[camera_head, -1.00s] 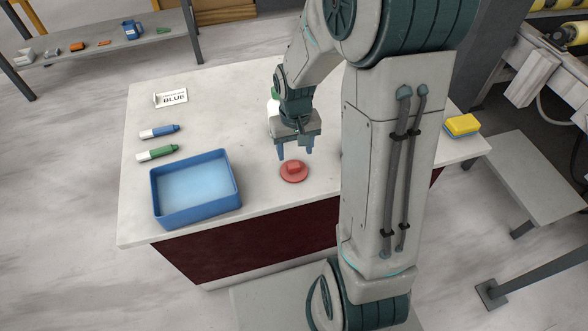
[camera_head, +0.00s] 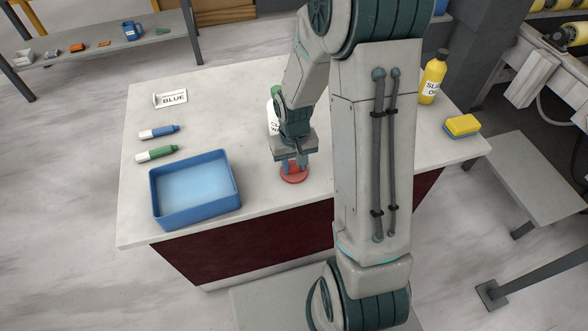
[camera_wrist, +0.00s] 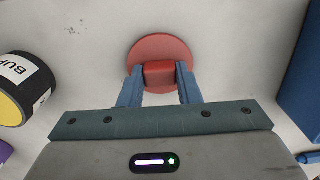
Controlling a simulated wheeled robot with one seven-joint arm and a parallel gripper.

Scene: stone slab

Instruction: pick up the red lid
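The red lid (camera_head: 294,179) is a flat round disc with a block-shaped knob and lies on the pale stone slab (camera_head: 235,95), right of the blue tray. My gripper (camera_head: 294,163) points down over it, with its blue fingers on the two sides of the knob. In the wrist view, the red lid (camera_wrist: 150,48) is just ahead of my gripper (camera_wrist: 160,78). Both fingertips sit against the knob's sides, with no clear gap. The lid appears to rest on the slab; the fingers cover part of it in the head view.
A blue tray (camera_head: 227,203) stands left of the lid, with a green marker (camera_head: 158,153), a blue marker (camera_head: 160,132) and a BLUE sign (camera_head: 171,98) beyond. A white bottle (camera_head: 272,117) is behind my gripper. A yellow bottle (camera_head: 432,80) and a sponge (camera_head: 462,125) are at right.

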